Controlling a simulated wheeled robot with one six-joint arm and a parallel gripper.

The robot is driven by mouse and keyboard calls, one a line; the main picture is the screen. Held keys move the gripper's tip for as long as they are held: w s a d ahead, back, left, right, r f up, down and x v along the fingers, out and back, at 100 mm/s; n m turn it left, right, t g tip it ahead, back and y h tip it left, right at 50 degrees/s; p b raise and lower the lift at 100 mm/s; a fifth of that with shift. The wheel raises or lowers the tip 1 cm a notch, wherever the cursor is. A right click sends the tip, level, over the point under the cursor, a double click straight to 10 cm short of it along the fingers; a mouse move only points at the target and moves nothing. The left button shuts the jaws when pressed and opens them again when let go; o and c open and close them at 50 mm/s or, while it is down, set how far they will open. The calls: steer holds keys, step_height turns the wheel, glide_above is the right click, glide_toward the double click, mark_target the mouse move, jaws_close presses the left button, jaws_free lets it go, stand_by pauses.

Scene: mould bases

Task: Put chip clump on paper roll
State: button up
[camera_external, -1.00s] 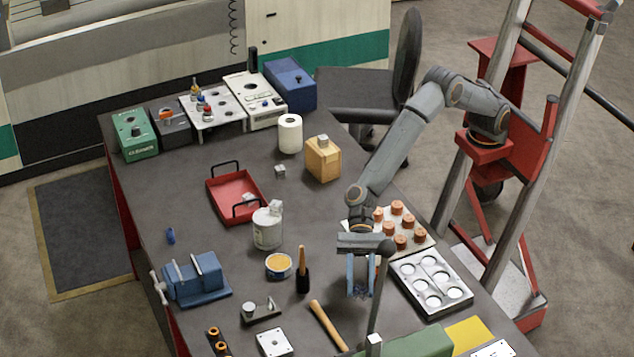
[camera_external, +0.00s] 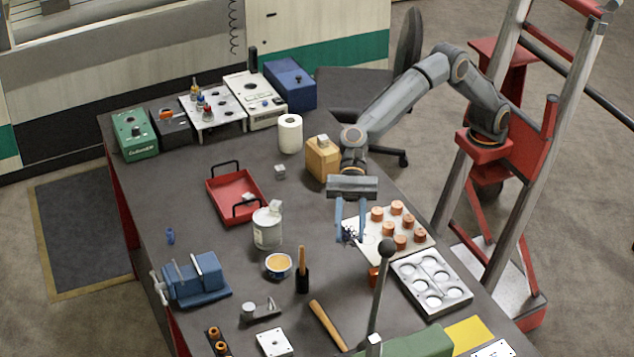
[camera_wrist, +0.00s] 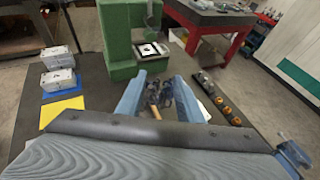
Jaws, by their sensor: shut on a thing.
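My gripper (camera_external: 350,232) is shut on a dark, tangled chip clump (camera_external: 349,235) and holds it above the bench, left of the plate with copper plugs. In the wrist view the clump (camera_wrist: 157,93) sits between the blue fingers of my gripper (camera_wrist: 160,98). The paper roll (camera_external: 290,135) is white and stands upright near the back of the bench, up and left of my gripper and apart from it. The paper roll is not seen in the wrist view.
A wooden block (camera_external: 322,160) stands between my gripper and the paper roll. A red tray (camera_external: 222,198) and a white canister (camera_external: 267,235) are to the left. The plate (camera_external: 362,247) with copper plugs is beside my gripper. A lever with a black knob (camera_external: 387,246) rises nearby.

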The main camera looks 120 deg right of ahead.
steer(key=w+d+m+t+h+p, duration=0.1)
steer(key=w+d, duration=0.1)
steer(key=d, duration=1)
steer(key=w+d+m+t+h, duration=0.1)
steer(key=w+d, duration=0.1)
steer(key=d, duration=1.1)
steer(key=m+t+h+p, duration=0.4)
steer(key=m+h+p, duration=0.1)
steer(key=m, duration=0.1)
glide_above(290, 120)
step_height(290, 120, down, 10)
steer(key=shift+f, duration=0.1)
steer(key=shift+y, duration=0.3)
steer(key=shift+f+p, duration=0.45)
steer(key=shift+f, duration=1.85)
